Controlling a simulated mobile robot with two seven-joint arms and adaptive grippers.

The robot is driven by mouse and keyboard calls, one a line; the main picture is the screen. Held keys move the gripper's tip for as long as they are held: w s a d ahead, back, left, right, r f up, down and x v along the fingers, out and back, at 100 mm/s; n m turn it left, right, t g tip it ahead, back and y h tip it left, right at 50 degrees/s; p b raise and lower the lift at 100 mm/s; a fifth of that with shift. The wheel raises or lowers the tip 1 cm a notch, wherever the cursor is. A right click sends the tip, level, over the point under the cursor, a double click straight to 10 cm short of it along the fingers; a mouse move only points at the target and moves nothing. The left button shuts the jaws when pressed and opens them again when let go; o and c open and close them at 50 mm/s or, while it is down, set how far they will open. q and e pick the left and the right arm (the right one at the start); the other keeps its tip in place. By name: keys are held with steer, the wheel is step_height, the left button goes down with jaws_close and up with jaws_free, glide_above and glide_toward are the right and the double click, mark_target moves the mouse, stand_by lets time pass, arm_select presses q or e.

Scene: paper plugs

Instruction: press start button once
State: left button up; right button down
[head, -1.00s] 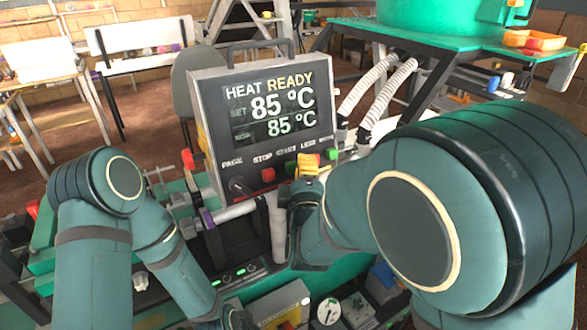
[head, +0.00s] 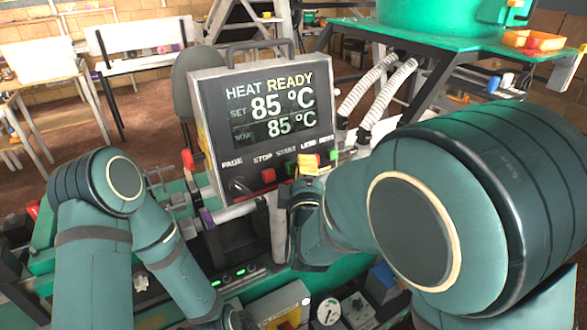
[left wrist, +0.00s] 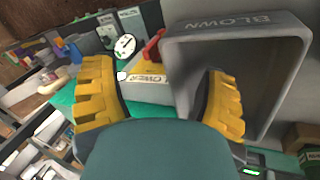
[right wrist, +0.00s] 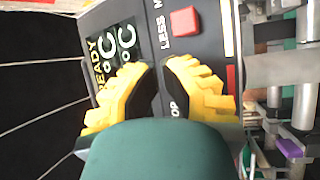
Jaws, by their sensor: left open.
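The start button (head: 291,169) is a small green button under the START label on the grey control box, partly visible left of my right gripper in the head view. My right gripper (right wrist: 160,65) has its yellow fingertips close together in front of the panel, between the LESS and STOP labels. They hide the start button in the right wrist view, so I cannot tell whether they touch it. The right gripper's yellow fingers also show in the head view (head: 309,166). My left gripper (left wrist: 160,72) is open and empty, low down before a grey bin marked BLOWN (left wrist: 232,24).
The red stop button (head: 268,175) sits left of the start button. A red button (right wrist: 185,20) sits by the LESS label, close to my right fingers. The screen (head: 270,108) reads HEAT READY, 85 °C. White hoses (head: 372,88) stand right of the box.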

steer(key=shift+w+a, duration=0.1)
arm_select(q)
steer(key=shift+f, duration=0.1)
arm_select(e)
steer(key=shift+w+a+f, duration=0.15)
steer(key=shift+w, duration=0.1)
steer(key=shift+w+a+f, duration=0.1)
steer(key=shift+w+a, duration=0.2)
steer(key=shift+w, duration=0.1)
stand_by(0.9)
steer(key=shift+s+d, duration=0.1)
steer(key=shift+s, duration=0.05)
steer(key=shift+s+d+r, duration=0.25)
steer(key=shift+s+d, duration=0.2)
steer(key=shift+s, duration=0.15)
arm_select(q)
steer(key=shift+r+p, duration=0.55)
steer(key=shift+r, duration=0.1)
arm_select(e)
steer(key=s+d, duration=0.1)
steer(key=s, duration=0.1)
steer(key=s+d+r, duration=0.1)
steer(key=s, duration=0.1)
steer(key=shift+d+r, duration=0.1)
steer(key=shift+d, duration=0.25)
